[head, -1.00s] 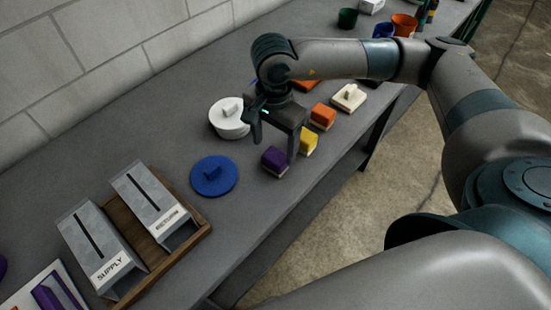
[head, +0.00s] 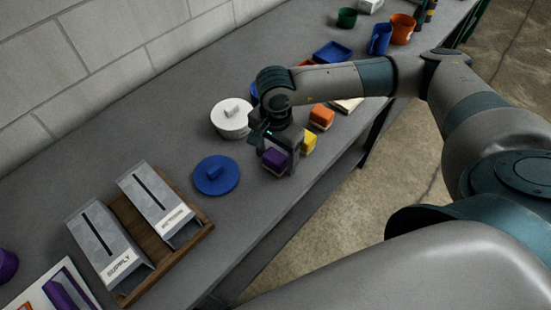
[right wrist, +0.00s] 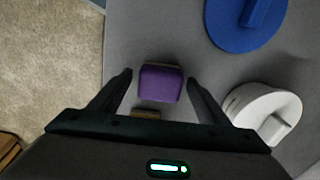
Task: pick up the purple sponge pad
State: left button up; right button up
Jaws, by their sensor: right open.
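The purple sponge pad (head: 275,160) is a small block with a tan underside, resting on the grey bench near its front edge. My right gripper (head: 276,155) is over it, pointing down. In the right wrist view the purple sponge pad (right wrist: 160,82) lies between the tips of the open right gripper (right wrist: 160,84), with a gap on each side. My left gripper is in neither view.
A yellow block (head: 309,142) and an orange block (head: 321,117) stand just behind the pad. A blue lid (head: 216,176) and a white lidded container (head: 231,118) are to the left. A wooden tray (head: 190,243) holds the SUPPLY and second metal boxes.

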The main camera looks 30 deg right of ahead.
jog(key=shift+c, duration=0.6)
jog(key=c, duration=1)
jog(key=shift+c, duration=0.2)
jog(key=shift+r, duration=0.2)
